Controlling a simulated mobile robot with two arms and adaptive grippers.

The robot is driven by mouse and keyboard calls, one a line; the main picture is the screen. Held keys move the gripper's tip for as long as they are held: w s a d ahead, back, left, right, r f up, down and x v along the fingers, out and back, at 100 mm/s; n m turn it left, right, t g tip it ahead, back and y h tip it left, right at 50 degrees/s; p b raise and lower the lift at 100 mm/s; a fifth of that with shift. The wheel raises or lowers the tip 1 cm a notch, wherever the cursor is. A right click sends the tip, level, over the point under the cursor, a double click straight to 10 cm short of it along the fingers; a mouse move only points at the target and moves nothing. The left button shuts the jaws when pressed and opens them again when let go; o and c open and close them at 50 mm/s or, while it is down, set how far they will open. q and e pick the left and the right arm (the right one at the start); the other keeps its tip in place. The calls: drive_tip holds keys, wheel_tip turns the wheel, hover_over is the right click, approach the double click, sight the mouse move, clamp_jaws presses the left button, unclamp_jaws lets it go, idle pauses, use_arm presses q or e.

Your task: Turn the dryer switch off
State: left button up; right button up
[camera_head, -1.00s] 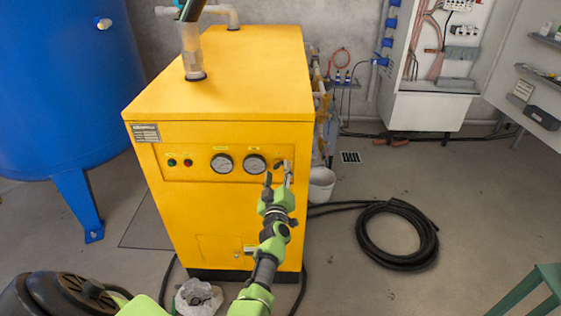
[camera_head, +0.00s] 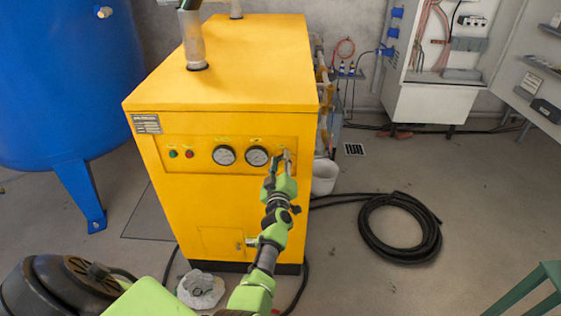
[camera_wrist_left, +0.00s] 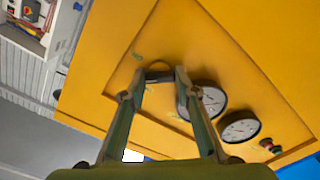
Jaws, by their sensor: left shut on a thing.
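The dryer is a large yellow cabinet (camera_head: 215,85) in the middle of the head view. Its front panel carries two round gauges (camera_head: 224,155) and small green and red buttons (camera_head: 189,154). My left gripper (camera_head: 281,160) is at the right end of this panel, beside the right gauge. In the left wrist view its two fingers (camera_wrist_left: 155,82) stand on either side of the dark dryer switch (camera_wrist_left: 158,75) and are shut on it. The fingers largely hide the switch in the head view, and its exact setting is unclear. My right gripper is not in view.
A blue tank (camera_head: 60,80) stands at the left. An open electrical cabinet (camera_head: 430,105) stands at the back right. A green stool (camera_head: 535,290) is at the lower right.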

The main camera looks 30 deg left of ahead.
use_arm(q)
drive_tip(key=n+b, duration=0.1)
drive_tip(key=n, duration=0.4)
drive_tip(key=n+b, duration=0.1)
drive_tip(key=n, duration=0.2)
drive_tip(key=shift+w, duration=0.1)
drive_tip(key=shift+r+n, duration=0.1)
drive_tip(key=shift+n, duration=0.7)
drive_tip(key=shift+r, duration=0.1)
drive_tip(key=o, duration=1.1)
drive_tip(key=shift+w+d, duration=0.1)
drive_tip(key=shift+w, duration=0.05)
drive_tip(key=shift+f, duration=0.2)
drive_tip(key=shift+s, duration=0.2)
